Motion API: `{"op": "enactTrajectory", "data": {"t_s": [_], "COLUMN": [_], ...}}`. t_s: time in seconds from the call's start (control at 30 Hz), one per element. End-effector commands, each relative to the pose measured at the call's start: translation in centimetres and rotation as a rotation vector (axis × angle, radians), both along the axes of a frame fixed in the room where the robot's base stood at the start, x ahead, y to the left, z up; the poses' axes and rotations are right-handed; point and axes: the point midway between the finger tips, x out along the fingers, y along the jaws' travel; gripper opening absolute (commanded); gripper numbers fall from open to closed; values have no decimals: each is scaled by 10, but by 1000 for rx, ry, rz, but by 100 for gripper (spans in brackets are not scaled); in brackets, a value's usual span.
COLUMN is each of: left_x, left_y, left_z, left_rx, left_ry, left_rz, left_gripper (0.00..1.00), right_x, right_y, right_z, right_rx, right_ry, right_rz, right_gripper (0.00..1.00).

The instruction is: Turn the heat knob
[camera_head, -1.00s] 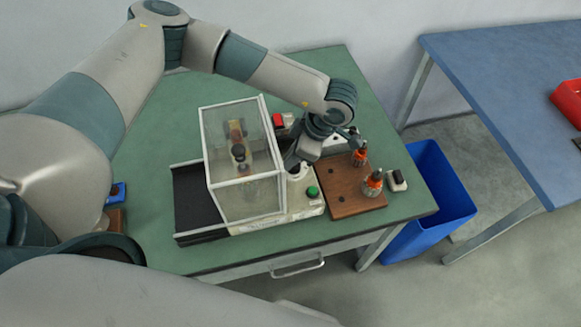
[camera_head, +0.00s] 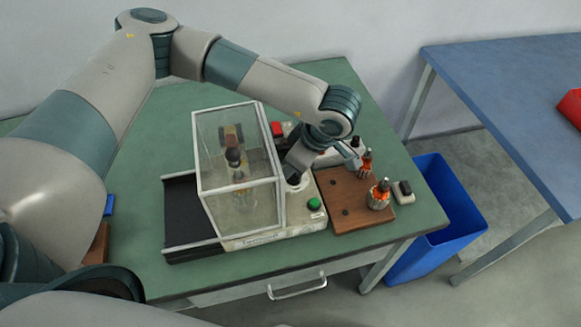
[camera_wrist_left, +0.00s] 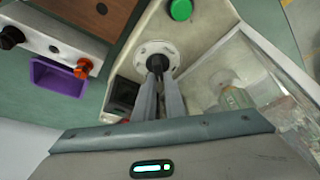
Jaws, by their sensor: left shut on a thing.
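The machine (camera_head: 275,232) on the green table has a clear, white-framed cover (camera_head: 240,190) and a green button (camera_head: 314,204). The button also shows in the left wrist view (camera_wrist_left: 180,9). Beside it, a black knob (camera_wrist_left: 157,60) sits on a round white dial plate. My left gripper (camera_wrist_left: 160,72) points at this knob with its two fingers close together, shut on it. In the head view my left gripper (camera_head: 296,174) reaches down between cover and wooden board, hiding most of the knob. The knob's setting cannot be read. My right gripper is not in view.
A wooden board (camera_head: 345,215) with orange-and-metal armatures (camera_head: 379,195) lies right of the machine. A red button box (camera_head: 277,129) stands behind. A white box with an orange knob (camera_wrist_left: 83,67) and a purple tray (camera_wrist_left: 58,79) are near the gripper. A blue bin (camera_head: 462,215) stands right of the table.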

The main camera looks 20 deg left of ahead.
Motion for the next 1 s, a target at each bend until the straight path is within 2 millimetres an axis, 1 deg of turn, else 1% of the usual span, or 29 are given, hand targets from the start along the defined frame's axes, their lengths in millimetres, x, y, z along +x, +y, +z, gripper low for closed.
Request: {"op": "enactTrajectory", "data": {"t_s": [0.2, 0.23, 0.27, 0.3, 0.6, 0.77, 0.87, 1.0], "left_x": [1, 1, 1, 1, 0, 0, 0, -1], "left_y": [0, 0, 0, 0, 0, -2, -6, -13], "left_z": [2, 2, 2, 2, 1, 5, 12, 29], "left_rx": [0, 0, 0, 0, 0, 0, -1, -1], "left_ry": [-4, -4, -4, -3, -2, -2, -3, -3], "left_rz": [2, 2, 2, 2, 1, 1, 1, 0], "left_gripper": [0, 17, 24, 29, 29, 29, 29, 29], "right_x": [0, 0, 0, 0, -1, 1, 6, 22], "right_y": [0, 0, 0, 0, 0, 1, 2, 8], "right_z": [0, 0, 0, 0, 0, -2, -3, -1], "right_rx": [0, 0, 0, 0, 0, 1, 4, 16], "right_ry": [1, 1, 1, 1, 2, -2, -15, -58], "right_rz": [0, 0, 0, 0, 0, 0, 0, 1], "right_gripper": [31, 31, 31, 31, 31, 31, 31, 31]}}
